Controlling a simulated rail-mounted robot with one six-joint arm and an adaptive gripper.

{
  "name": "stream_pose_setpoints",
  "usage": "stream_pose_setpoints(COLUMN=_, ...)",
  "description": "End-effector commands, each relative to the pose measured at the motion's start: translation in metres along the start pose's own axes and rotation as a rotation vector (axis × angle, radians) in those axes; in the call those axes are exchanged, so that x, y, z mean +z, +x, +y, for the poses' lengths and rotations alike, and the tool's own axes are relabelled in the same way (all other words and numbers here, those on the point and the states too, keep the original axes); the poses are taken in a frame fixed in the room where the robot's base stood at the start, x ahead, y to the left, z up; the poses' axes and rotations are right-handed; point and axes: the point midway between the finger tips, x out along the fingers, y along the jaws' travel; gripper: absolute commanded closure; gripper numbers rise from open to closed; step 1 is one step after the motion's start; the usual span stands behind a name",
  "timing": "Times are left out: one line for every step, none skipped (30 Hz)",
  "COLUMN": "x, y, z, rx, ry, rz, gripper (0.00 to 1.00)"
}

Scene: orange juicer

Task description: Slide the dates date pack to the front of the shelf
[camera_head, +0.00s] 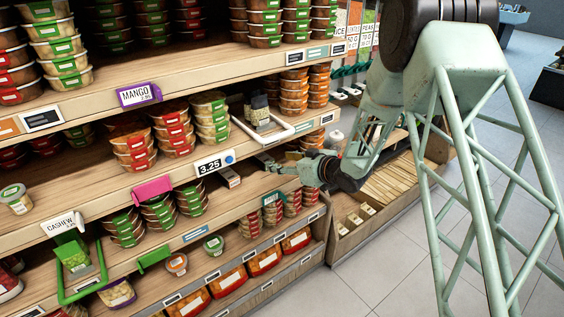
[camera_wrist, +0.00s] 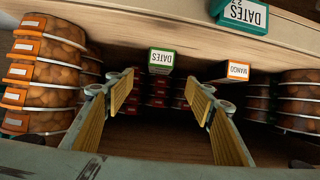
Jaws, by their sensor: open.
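The dates pack (camera_wrist: 161,61) is a small box with a white DATES label edged in green, seen in the wrist view. It stands just beyond the gap between my fingertips, near the centre line. My gripper (camera_wrist: 160,90) is open, with a finger on each side and nothing held between them. The head view shows my gripper (camera_head: 276,164) level with a lower shelf, reaching in from the right. I cannot clearly make out the dates pack in the head view.
A mango pack (camera_wrist: 238,71) with an orange edge stands right of the dates pack, near my right fingertip. Stacked round tubs (camera_wrist: 52,75) line the left, with more tubs (camera_wrist: 299,100) at right. A green DATES tag (camera_wrist: 240,14) hangs on the shelf edge.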

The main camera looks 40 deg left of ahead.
Motion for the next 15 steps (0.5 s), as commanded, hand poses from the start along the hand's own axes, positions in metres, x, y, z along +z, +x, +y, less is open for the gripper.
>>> stream_pose_setpoints(x=0.0, y=0.0, z=0.0, rx=0.0, ry=0.0, rz=0.0, gripper=0.51)
stream_pose_setpoints(x=0.0, y=0.001, z=0.0, rx=0.0, ry=0.0, rz=0.0, gripper=0.51)
stream_pose_setpoints(x=0.0, y=0.001, z=0.0, rx=0.0, ry=0.0, rz=0.0, gripper=0.51)
stream_pose_setpoints(x=0.0, y=0.002, z=0.0, rx=0.0, ry=0.0, rz=0.0, gripper=0.51)
stream_pose_setpoints(x=0.0, y=0.003, z=0.0, rx=0.0, ry=0.0, rz=0.0, gripper=0.51)
stream_pose_setpoints(x=0.0, y=0.004, z=0.0, rx=0.0, ry=0.0, rz=0.0, gripper=0.51)
stream_pose_setpoints(x=0.0, y=0.005, z=0.0, rx=0.0, ry=0.0, rz=0.0, gripper=0.51)
stream_pose_setpoints(x=0.0, y=0.006, z=0.0, rx=0.0, ry=0.0, rz=0.0, gripper=0.51)
stream_pose_setpoints(x=0.001, y=0.009, z=0.0, rx=0.0, ry=0.0, rz=0.0, gripper=0.51)
stream_pose_setpoints(x=0.001, y=0.011, z=0.0, rx=0.0, ry=0.0, rz=0.0, gripper=0.51)
stream_pose_setpoints(x=0.001, y=0.013, z=0.0, rx=0.0, ry=0.0, rz=0.0, gripper=0.51)
stream_pose_setpoints(x=0.001, y=0.016, z=0.0, rx=0.0, ry=0.0, rz=0.0, gripper=0.51)
stream_pose_setpoints(x=0.001, y=0.019, z=0.0, rx=0.0, ry=0.0, rz=0.0, gripper=0.51)
stream_pose_setpoints(x=0.001, y=0.022, z=0.0, rx=0.0, ry=0.0, rz=0.0, gripper=0.51)
stream_pose_setpoints(x=0.001, y=0.026, z=-0.001, rx=0.0, ry=0.001, rz=-0.001, gripper=0.51)
